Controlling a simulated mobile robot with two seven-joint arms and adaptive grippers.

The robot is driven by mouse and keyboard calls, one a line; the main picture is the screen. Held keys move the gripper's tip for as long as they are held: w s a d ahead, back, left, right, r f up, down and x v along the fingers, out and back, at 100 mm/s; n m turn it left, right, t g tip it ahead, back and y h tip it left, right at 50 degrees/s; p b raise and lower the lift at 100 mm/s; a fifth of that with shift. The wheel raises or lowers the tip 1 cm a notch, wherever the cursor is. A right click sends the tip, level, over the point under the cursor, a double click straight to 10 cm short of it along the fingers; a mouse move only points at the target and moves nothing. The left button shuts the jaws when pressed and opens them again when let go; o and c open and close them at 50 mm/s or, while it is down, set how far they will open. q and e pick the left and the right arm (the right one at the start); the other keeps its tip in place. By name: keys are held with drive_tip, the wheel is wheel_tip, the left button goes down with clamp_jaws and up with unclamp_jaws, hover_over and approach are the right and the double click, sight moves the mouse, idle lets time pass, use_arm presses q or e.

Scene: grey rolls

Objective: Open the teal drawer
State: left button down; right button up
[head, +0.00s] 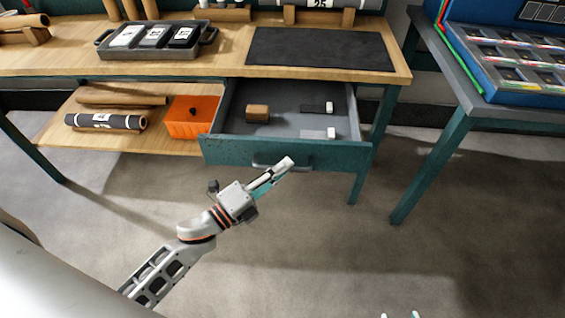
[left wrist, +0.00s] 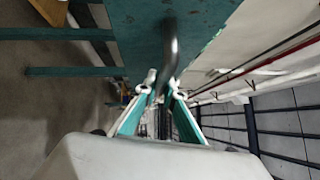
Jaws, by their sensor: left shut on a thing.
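The teal drawer (head: 285,153) stands pulled out from under the wooden workbench, with its grey interior showing. Its dark bar handle (head: 262,165) is on the front face; it also shows in the left wrist view (left wrist: 170,50). My left gripper (head: 284,166) is at the handle, its fingers shut on the bar. In the left wrist view the fingertips (left wrist: 163,88) close around the handle, with the teal front beyond. Inside the drawer lie a brown block (head: 257,113) and two small items with white ends. Pale tips at the head view's bottom edge (head: 399,315) look like my right gripper, mostly cut off.
The wooden bench top (head: 215,65) holds a black mat and a grey tray. An orange bin (head: 190,117) and rolls sit on the lower shelf left of the drawer. A second table (head: 455,75) stands at right. The floor before the drawer is clear.

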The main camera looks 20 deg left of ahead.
use_arm(q)
drive_tip(key=c, duration=2.1)
unclamp_jaws()
drive_tip(key=shift+c, duration=0.2)
drive_tip(key=shift+s+a, duration=0.1)
drive_tip(key=shift+s, duration=0.05)
drive_tip(key=v, duration=1.1)
drive_tip(key=shift+s, duration=0.35)
drive_tip(key=shift+a, duration=0.1)
